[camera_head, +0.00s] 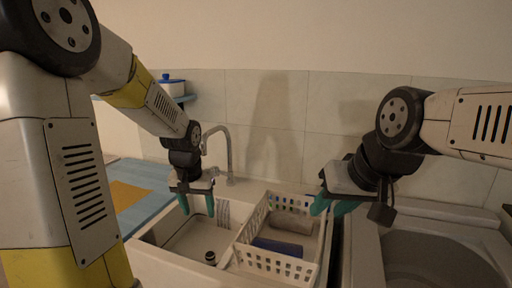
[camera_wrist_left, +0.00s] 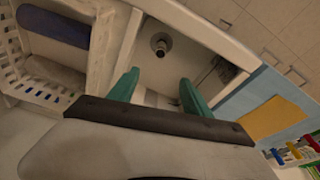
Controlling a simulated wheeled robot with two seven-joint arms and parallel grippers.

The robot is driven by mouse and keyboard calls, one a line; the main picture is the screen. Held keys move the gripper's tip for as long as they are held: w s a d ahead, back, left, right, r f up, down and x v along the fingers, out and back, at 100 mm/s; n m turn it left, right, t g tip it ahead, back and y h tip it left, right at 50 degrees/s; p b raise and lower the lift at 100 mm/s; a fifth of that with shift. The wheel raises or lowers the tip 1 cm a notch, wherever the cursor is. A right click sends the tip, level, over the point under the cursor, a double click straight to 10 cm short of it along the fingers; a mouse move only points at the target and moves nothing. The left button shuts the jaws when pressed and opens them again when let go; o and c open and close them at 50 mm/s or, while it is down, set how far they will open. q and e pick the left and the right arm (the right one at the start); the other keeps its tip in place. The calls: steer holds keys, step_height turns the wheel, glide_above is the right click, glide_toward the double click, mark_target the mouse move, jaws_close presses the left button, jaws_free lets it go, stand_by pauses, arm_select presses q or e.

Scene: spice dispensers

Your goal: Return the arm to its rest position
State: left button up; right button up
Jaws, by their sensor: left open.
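My left gripper (camera_head: 197,204) hangs over the sink in the head view, fingers down. Its two teal fingers are apart with nothing between them, and they also show in the left wrist view (camera_wrist_left: 158,92). My left arm is stretched forward from the left side. My right gripper (camera_head: 332,207) is at the right edge of the white dish rack, above the gap beside the right-hand basin. Its teal fingers look apart and empty, seen at an angle.
The sink basin (camera_head: 188,243) is below my left gripper, with a faucet (camera_head: 229,152) behind. The dish rack (camera_head: 265,262) holds a blue item and a grey item. Left is a blue counter (camera_head: 150,176) with a yellow mat (camera_head: 128,194). Colourful items (camera_wrist_left: 296,150) show in the wrist view.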

arm_select(q)
steer(key=s+d+r+t+h, duration=0.1)
steer(key=s+r, duration=0.5)
steer(key=s, duration=0.3)
steer(key=s+d+r+t+h, duration=0.1)
steer(key=s+r+t, duration=0.1)
steer(key=s+r, duration=0.5)
steer(key=shift+s+d+n+t, duration=0.25)
steer(key=shift+s+n+t, duration=0.05)
steer(key=shift+s, duration=0.65)
